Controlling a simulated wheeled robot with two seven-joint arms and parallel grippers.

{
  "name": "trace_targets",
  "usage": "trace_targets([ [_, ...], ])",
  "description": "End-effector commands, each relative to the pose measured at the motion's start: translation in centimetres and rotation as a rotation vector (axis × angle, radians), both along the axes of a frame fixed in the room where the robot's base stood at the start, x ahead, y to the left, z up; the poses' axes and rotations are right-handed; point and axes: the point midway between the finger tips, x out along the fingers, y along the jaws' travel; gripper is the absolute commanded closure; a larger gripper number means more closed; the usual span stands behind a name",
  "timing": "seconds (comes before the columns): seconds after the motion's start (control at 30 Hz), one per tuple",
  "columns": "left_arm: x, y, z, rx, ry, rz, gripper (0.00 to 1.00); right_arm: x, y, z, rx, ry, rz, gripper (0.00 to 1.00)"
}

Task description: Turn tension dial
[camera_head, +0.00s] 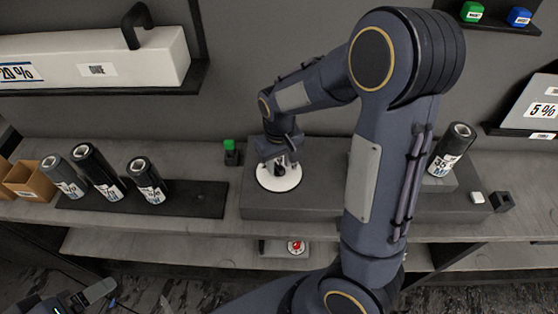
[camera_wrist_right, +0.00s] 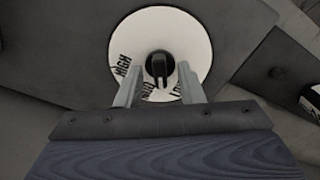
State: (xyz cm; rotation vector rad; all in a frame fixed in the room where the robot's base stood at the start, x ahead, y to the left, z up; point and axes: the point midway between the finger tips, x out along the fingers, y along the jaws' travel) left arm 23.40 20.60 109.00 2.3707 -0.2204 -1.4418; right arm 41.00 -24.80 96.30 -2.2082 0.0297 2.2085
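The tension dial is a white round plate (camera_head: 278,180) on a dark grey block, with a black knob at its centre. In the right wrist view the plate (camera_wrist_right: 190,35) carries the word HIGH at left and partly hidden lettering near the fingers; the knob (camera_wrist_right: 160,66) points down toward them. My right gripper (camera_head: 280,162) is above the dial, pointing down. In the wrist view its two fingers (camera_wrist_right: 160,84) are apart, with the knob between them and gaps on both sides. My left gripper (camera_head: 92,295) is at the bottom left, away from the dial; only part shows.
The dial's dark block (camera_head: 318,165) stands on the grey bench. Rolls of film (camera_head: 98,172) stand on a black tray at left, and another roll (camera_head: 450,150) stands at right. A green-topped item (camera_head: 230,150) is left of the dial. My right arm hides part of the bench.

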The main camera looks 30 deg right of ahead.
Motion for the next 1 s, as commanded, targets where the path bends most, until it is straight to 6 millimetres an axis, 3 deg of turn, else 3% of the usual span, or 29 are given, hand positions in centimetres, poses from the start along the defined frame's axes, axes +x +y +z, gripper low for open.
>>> trace_targets([
  [0.13, 0.01, 0.0, 0.0, 0.0, 0.0, 0.0, 0.2, -0.01, 0.0, 0.01, 0.0, 0.0, 0.0, 0.67],
  [0.4, 0.01, 0.0, 0.0, 0.0, 0.0, 0.0, 0.2, 0.0, 0.01, 0.04, 0.0, 0.0, 0.0, 1.0],
  [0.73, 0.0, 0.0, 0.06, 0.0, 0.0, 0.0, 0.2, 0.0, 0.0, 0.08, 0.0, 0.0, -0.034, 1.0],
  [1.0, 0.0, 0.0, 0.31, 0.0, 0.0, 0.0, 0.2, 0.01, -0.01, 0.13, 0.001, 0.0, -0.186, 1.0],
])
